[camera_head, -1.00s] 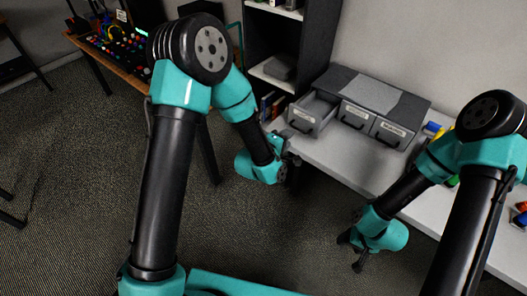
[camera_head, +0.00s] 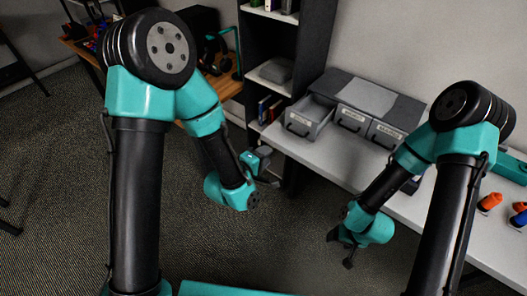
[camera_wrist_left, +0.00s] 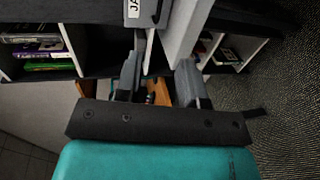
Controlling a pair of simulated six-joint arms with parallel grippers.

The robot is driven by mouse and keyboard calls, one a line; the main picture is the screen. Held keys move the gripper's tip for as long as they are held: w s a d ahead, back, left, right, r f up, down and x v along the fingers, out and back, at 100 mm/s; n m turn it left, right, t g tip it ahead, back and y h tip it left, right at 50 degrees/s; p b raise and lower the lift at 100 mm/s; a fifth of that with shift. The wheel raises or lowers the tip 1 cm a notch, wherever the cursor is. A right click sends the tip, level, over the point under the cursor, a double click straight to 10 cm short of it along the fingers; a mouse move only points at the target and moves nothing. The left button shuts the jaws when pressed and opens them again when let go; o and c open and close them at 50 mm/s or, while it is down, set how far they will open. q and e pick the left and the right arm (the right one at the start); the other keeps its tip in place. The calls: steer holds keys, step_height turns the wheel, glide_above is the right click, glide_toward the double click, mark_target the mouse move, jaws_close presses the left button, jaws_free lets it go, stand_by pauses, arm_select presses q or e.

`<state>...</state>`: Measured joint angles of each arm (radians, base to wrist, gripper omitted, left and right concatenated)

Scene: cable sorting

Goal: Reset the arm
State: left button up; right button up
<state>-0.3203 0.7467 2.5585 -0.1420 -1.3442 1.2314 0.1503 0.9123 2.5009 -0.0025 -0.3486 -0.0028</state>
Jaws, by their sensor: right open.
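My left gripper (camera_head: 268,170) hangs in front of the desk's left end, over the floor, away from the drawers. In the left wrist view its two fingers (camera_wrist_left: 160,82) are apart with nothing between them. My right gripper (camera_head: 340,249) hangs over the floor in front of the desk, lower and further right. Its fingers are apart, and I see nothing held in it.
The grey drawer unit (camera_head: 352,120) stands at the back of the white desk (camera_head: 325,158), with its left drawer (camera_head: 306,121) pulled open. Orange cable connectors (camera_head: 489,202) lie at the right. A dark shelf (camera_head: 311,50) stands behind.

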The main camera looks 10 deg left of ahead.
arm_select(q)
steer(key=s+a+f+m+g+y, duration=0.2)
steer(key=a+f+g, duration=0.15)
steer(key=f, duration=0.35)
steer(key=s+a+f+m+g+y, duration=0.1)
steer(key=a+f+m+g, duration=0.1)
steer(key=a+f, duration=0.35)
steer(key=s+a+f+m+g+y, duration=0.1)
steer(key=s+a+f+m+g, duration=0.4)
steer(key=s+f, duration=0.6)
steer(key=s+a+g, duration=0.1)
steer(key=a+g, duration=0.1)
steer(key=shift+s+a+m, duration=0.25)
steer(key=shift+a+m, duration=0.05)
steer(key=shift+m, duration=0.1)
